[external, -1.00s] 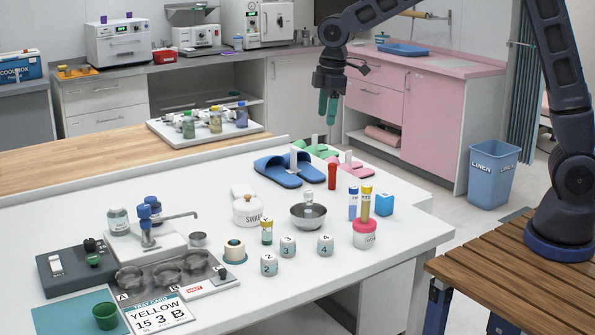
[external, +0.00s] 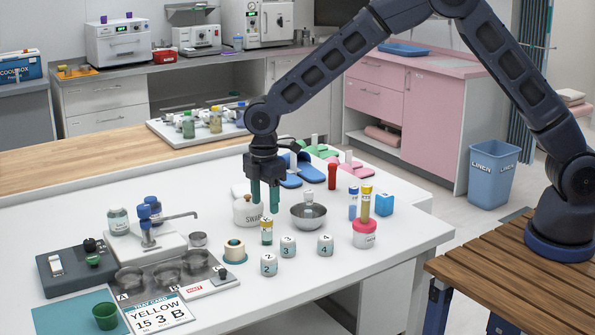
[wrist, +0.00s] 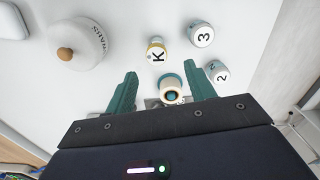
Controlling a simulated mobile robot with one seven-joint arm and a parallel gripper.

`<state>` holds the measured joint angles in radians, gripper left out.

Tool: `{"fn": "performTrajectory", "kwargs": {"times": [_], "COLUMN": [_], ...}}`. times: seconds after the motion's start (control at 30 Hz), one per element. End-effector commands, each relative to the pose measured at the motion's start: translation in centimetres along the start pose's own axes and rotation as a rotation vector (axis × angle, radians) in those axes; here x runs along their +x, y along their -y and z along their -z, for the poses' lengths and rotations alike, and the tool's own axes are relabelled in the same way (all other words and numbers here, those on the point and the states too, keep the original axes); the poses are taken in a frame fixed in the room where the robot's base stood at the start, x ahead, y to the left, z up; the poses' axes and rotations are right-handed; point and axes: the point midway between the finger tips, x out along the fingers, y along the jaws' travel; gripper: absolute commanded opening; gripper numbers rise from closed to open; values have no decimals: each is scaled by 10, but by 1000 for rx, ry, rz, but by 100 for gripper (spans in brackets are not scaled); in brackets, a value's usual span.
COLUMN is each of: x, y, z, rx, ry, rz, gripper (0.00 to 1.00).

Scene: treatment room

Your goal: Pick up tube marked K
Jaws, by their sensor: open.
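The tube marked K (external: 266,232) is a small upright vial with a yellowish cap on the white table. In the wrist view the tube (wrist: 157,54) shows a black K and lies just beyond the gap between the fingertips. My gripper (external: 264,202) has teal fingers pointing down, above the tube in the external view. In the wrist view my gripper (wrist: 160,72) is open, with nothing held between its fingers. The tube is in full view there.
Jars marked 3 (external: 288,246), 2 (external: 268,265) and 4 (external: 325,245) stand close by. A SWABS jar (wrist: 80,45) and a teal-and-cream round item (wrist: 170,82) flank the tube. A steel bowl (external: 308,219) stands to the right.

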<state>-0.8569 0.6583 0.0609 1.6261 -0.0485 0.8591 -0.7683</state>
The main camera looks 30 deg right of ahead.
Motion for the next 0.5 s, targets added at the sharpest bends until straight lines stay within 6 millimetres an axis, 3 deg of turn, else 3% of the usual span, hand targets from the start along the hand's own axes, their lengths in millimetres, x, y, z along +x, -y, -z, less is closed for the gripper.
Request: {"fn": "performTrajectory", "kwargs": {"times": [0.2,0.5], "x": [31,52], "y": [0,-2], "z": [-1,-2], "rx": [1,1], "ry": [1,1], "rz": [0,1], "gripper": [54,54]}}
